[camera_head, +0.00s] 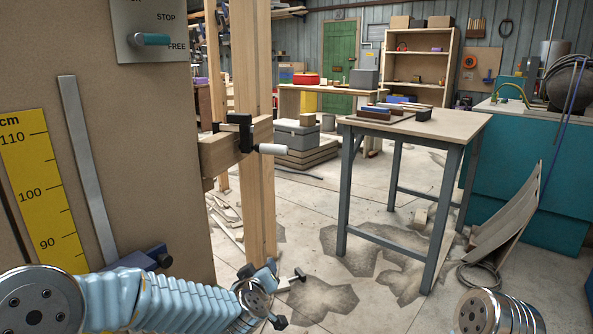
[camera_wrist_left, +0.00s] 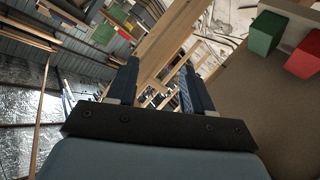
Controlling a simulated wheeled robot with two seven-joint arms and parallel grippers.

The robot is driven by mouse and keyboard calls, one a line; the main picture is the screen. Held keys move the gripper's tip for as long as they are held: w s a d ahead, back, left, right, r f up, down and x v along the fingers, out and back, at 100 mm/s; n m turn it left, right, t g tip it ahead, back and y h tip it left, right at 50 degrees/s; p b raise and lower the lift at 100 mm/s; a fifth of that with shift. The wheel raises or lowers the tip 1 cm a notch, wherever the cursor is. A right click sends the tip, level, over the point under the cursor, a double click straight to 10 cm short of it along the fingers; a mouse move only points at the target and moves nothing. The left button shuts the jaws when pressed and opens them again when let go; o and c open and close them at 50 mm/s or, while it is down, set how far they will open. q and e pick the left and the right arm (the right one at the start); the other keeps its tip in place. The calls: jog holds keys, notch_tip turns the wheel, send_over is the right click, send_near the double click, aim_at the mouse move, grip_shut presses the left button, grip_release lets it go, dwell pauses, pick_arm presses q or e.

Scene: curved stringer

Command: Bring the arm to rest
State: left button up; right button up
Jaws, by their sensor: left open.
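My left arm (camera_head: 165,300) comes in along the bottom left of the head view in pale blue segments. Its gripper lies low in front of the wooden post, partly hidden by the wrist. In the left wrist view my left gripper (camera_wrist_left: 160,78) has its two dark blue fingers well apart, with nothing between them. A wooden beam (camera_wrist_left: 165,40) runs behind the fingers there, and I cannot tell how far off it is. Only a silver rounded link of my right arm (camera_head: 492,314) shows at the bottom right. My right gripper is out of view.
A brown panel (camera_head: 155,190) with a yellow scale (camera_head: 40,185) and a STOP/FREE lever (camera_head: 150,40) stands close at left. A clamp (camera_head: 240,130) sits on the wooden post (camera_head: 258,215). A grey-legged table (camera_head: 440,126) stands right of centre. Floor between is mostly open.

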pick_arm(q)
jog(key=s+f+m+g+h, duration=0.1)
jog(key=s+f+g, duration=0.15)
jog(key=f, duration=0.55)
jog(key=s+f+m+g, duration=0.1)
jog(key=s+f, duration=0.2)
jog(key=f, duration=0.4)
jog(key=s+a+f+m+g+h, duration=0.1)
jog(key=s+f+g, duration=0.4)
jog(key=s+f, duration=0.5)
jog(key=s+a+f+m+g+h, duration=0.1)
jog(key=s+f+g, duration=0.4)
jog(key=s+f, duration=0.6)
jog(key=s, duration=0.5)
jog(key=shift+s+f, duration=0.25)
jog(key=shift+s, duration=0.1)
